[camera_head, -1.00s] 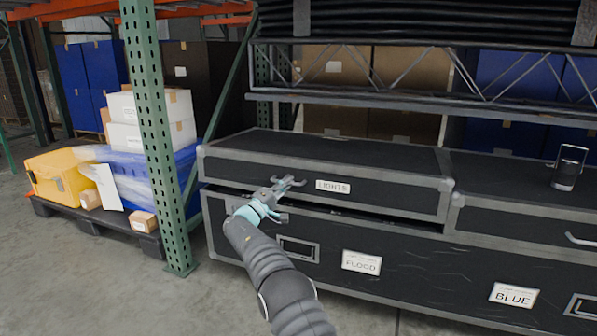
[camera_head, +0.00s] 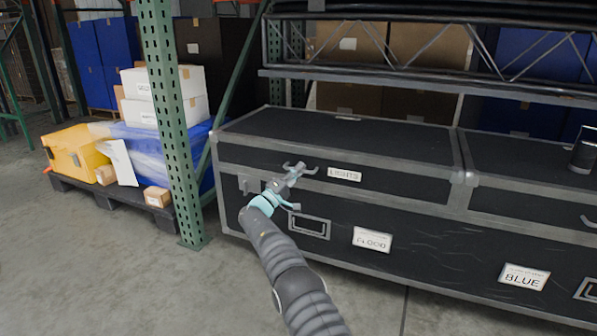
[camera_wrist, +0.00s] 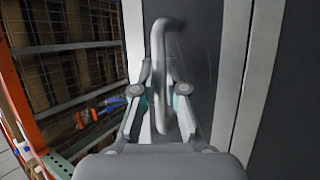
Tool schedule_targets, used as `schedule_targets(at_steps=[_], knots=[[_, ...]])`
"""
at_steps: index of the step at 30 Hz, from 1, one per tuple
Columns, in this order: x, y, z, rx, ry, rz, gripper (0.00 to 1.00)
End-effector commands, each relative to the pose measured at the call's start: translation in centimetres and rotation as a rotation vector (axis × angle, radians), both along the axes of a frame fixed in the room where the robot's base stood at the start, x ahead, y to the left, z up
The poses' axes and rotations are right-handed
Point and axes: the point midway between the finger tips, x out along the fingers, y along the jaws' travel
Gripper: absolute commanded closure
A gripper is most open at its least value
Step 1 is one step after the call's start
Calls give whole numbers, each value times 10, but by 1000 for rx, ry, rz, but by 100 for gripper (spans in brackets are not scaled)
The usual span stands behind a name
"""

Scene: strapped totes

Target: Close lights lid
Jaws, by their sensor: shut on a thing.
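The lights lid (camera_head: 400,177) is the black, grey-edged top of the left case section, with a white LIGHTS label (camera_head: 344,174) on its front. It lies level, and no dark gap shows between it and the case body (camera_head: 437,227). My gripper (camera_head: 297,172) is at the lid's front, left of the label. In the wrist view my gripper (camera_wrist: 158,92) is shut on the grey bar handle (camera_wrist: 167,45), which runs between its fingers. The exact finger contact is partly hidden.
Another black lid (camera_head: 530,210) adjoins on the right, with a lantern (camera_head: 584,150) on top. A green rack post (camera_head: 172,120) stands close left of the case. A loaded pallet (camera_head: 105,200) is beyond it. The floor in front is clear.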

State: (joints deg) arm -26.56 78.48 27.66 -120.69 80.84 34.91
Motion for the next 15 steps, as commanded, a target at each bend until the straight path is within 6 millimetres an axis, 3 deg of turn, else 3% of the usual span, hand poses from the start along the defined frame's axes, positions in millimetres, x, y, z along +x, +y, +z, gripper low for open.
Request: schedule_targets(at_steps=[1, 4, 15], knots=[[2, -5, -11, 2, 15, -6, 87], [1, -4, -11, 2, 16, -5, 63], [-3, 6, -8, 1, 9, 3, 63]])
